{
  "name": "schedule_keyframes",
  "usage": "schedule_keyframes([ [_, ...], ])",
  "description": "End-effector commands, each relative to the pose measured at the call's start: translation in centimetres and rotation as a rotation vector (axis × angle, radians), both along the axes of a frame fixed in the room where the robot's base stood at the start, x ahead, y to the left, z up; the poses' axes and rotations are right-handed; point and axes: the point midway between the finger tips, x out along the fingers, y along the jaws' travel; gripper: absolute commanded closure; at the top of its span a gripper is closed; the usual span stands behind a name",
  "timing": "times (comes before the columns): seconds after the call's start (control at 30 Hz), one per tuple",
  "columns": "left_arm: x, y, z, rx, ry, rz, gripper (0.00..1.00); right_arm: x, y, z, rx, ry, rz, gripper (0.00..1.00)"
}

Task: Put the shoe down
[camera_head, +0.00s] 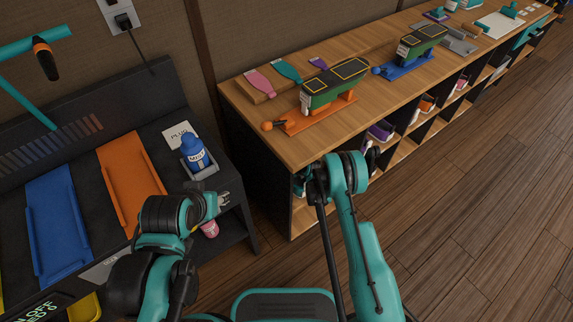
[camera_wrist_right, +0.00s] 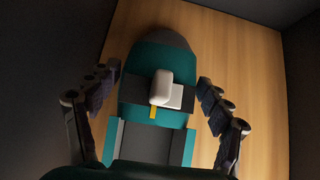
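A teal shoe (camera_wrist_right: 158,62) with a dark strap and a white block on top lies on the wooden floor of a shelf compartment in the right wrist view, its rounded end pointing away from me. My right gripper (camera_wrist_right: 155,100) is open around it, with a finger on each side and bare wood showing between each finger and the shoe. In the head view my right arm reaches to the front of the shelf unit (camera_head: 264,170), and the gripper is mostly hidden there. My left gripper (camera_head: 223,200) is over the black bench's right edge, too small to tell open from shut.
Dark compartment walls (camera_wrist_right: 300,80) stand close on both sides of my right gripper. A blue bottle (camera_head: 193,150), an orange tray (camera_head: 128,180) and a blue tray (camera_head: 56,220) are on the black bench. Orange (camera_head: 310,117) and blue (camera_head: 405,66) stands sit on the shelf top.

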Motion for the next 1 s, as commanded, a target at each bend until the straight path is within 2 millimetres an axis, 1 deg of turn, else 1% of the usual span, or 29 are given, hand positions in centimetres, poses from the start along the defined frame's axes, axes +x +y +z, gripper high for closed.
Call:
schedule_keyframes([
  [0.03,0.0,0.0,0.0,0.000,0.000,0.000,0.59,0.0,0.0,0.0,0.000,0.000,0.000,0.05],
  [0.07,0.0,0.0,0.0,0.000,0.000,0.000,0.59,0.0,0.0,0.0,0.000,0.000,0.000,0.02],
  [0.37,0.0,0.0,0.0,0.000,0.000,0.000,0.59,0.0,-0.1,0.1,0.000,0.000,0.000,0.02],
  [0.47,0.0,0.0,0.2,0.000,0.000,0.000,0.59,-0.2,-0.2,0.4,0.001,0.000,-0.001,0.02],
  [0.57,0.0,0.0,0.8,0.000,0.000,0.000,0.59,-0.9,-0.8,1.4,0.001,0.000,-0.002,0.02],
  [0.63,0.0,0.0,1.3,0.000,0.000,0.000,0.59,-1.6,-1.4,2.5,0.001,0.000,-0.002,0.02],
  [0.8,0.0,0.0,2.8,0.000,0.000,0.000,0.59,-4.1,-3.1,5.6,0.000,0.000,-0.003,0.02],
  [0.9,0.0,0.0,3.4,0.000,0.000,0.000,0.59,-5.4,-4.0,7.1,0.001,0.000,-0.002,0.02],
  [0.93,0.0,0.0,2.3,0.000,0.000,0.000,0.59,-5.5,-4.1,6.8,0.002,0.000,-0.001,0.02],
  [1.0,0.0,0.0,1.2,0.000,0.000,0.000,0.59,-5.8,-4.4,7.0,0.001,0.000,-0.001,0.02],
])
